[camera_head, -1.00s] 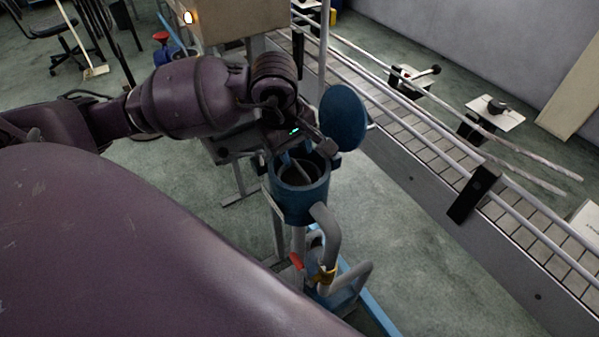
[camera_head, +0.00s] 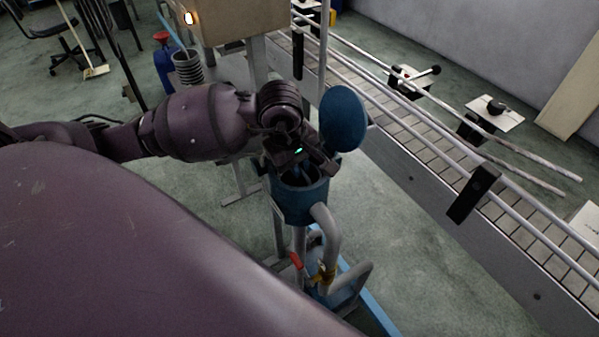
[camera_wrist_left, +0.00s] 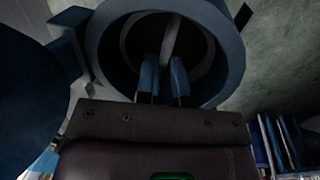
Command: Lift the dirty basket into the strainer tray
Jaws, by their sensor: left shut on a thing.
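The blue strainer housing (camera_head: 300,207) stands open at the centre of the head view, its round blue lid (camera_head: 342,118) swung up at the back right. My left gripper (camera_head: 296,170) points down into its mouth. In the left wrist view, the two blue fingertips (camera_wrist_left: 163,68) are inside the housing's rim (camera_wrist_left: 226,35), shut on the thin grey handle (camera_wrist_left: 172,38) of the dirty basket. The basket's body is hidden in the dark housing. I cannot make out the strainer tray. My right gripper is not in view.
Grey pipes (camera_head: 327,235) with a red-handled valve (camera_head: 296,261) run below the housing. A grey ribbed cylinder (camera_head: 187,68) and a blue container (camera_head: 165,68) stand behind my arm.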

